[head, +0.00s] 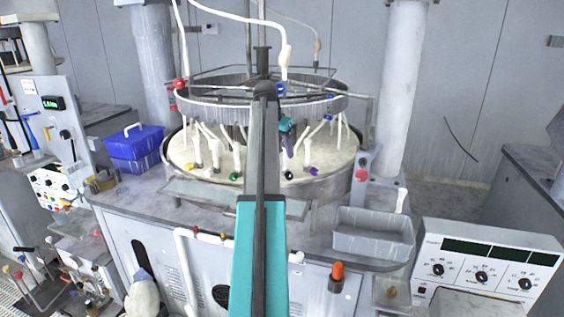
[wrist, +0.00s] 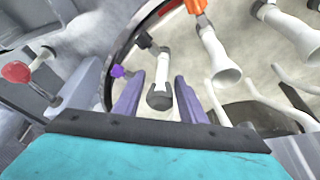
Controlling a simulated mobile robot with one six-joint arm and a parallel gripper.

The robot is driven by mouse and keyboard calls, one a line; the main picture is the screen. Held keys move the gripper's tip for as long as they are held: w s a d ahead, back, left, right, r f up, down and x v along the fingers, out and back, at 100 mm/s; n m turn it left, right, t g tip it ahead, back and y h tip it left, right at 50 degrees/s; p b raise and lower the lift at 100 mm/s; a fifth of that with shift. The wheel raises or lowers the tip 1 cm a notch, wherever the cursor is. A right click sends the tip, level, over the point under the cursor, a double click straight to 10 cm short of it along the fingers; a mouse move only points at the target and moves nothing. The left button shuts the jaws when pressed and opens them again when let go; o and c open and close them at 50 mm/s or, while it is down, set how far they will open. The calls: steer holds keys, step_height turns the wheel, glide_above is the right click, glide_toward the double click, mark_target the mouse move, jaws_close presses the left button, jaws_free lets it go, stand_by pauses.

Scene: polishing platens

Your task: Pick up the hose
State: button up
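A white hose (head: 253,21) loops down from above and ends in a pale handle (head: 284,56) hanging over the round polishing machine. My gripper (head: 289,153) is lower, reaching inside the machine's ring, with purple fingers pointing down. In the wrist view my gripper (wrist: 159,80) has its fingers apart. A short white tube with dark grey ends (wrist: 161,82) shows between them; I cannot tell whether they touch it or how far below it lies. The hanging hose is not clearly seen in the wrist view.
The metal ring (head: 215,102) and several white nozzles (head: 237,160) with coloured knobs surround my gripper above the pale platen (head: 265,162). A blue box (head: 134,148) stands left, a grey bin (head: 372,238) right. A grey column (head: 403,90) rises behind.

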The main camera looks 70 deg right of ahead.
mark_target(284, 154)
steer(key=shift+p+x, duration=1.25)
steer(key=shift+x, duration=1.25)
steer(key=shift+w, duration=0.15)
steer(key=shift+c, duration=0.5)
jaws_close()
